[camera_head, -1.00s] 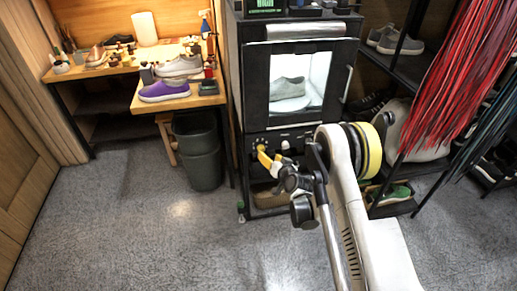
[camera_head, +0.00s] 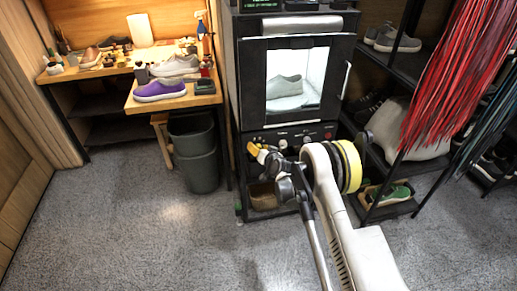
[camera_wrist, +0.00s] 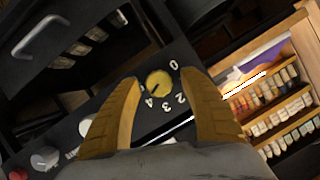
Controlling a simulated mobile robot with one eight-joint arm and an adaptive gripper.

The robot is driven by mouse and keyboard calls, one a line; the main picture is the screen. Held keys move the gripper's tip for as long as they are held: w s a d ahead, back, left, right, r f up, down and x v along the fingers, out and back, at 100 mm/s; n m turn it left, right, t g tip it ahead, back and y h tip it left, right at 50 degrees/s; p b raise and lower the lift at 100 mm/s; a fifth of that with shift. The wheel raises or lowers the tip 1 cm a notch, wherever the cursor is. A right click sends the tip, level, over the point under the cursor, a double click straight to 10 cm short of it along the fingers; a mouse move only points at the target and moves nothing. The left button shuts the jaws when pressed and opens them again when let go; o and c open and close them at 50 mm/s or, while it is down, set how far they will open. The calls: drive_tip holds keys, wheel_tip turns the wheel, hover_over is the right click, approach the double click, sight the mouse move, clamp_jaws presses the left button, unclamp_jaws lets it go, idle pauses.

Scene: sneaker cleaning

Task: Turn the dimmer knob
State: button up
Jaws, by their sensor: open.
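The dimmer knob (camera_wrist: 159,82) is a round yellow dial with a dark pointer on a black panel, with white numbers around part of it. In the wrist view my gripper (camera_wrist: 160,88) has its two yellow fingers spread, one on each side of the knob. A gap shows between each finger and the knob's rim; I cannot tell the depth between them. In the head view my gripper (camera_head: 255,151) is at the left part of the cabinet's control panel (camera_head: 268,135) and hides the knob.
A grey-white knob (camera_wrist: 44,158) and a red button (camera_wrist: 18,174) are on the same panel. Above it a lit chamber holds a grey shoe (camera_head: 285,85). A bin (camera_head: 196,150) stands left of the cabinet, and a shoe rack (camera_head: 392,205) is at right.

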clamp_jaws()
drive_tip(key=n+h, duration=0.2)
drive_tip(key=n, duration=0.1)
drive_tip(key=shift+a+t, duration=0.15)
drive_tip(key=shift+t, duration=0.15)
drive_tip(key=shift+n+h, duration=0.9)
drive_tip(key=shift+n, duration=0.5)
unclamp_jaws()
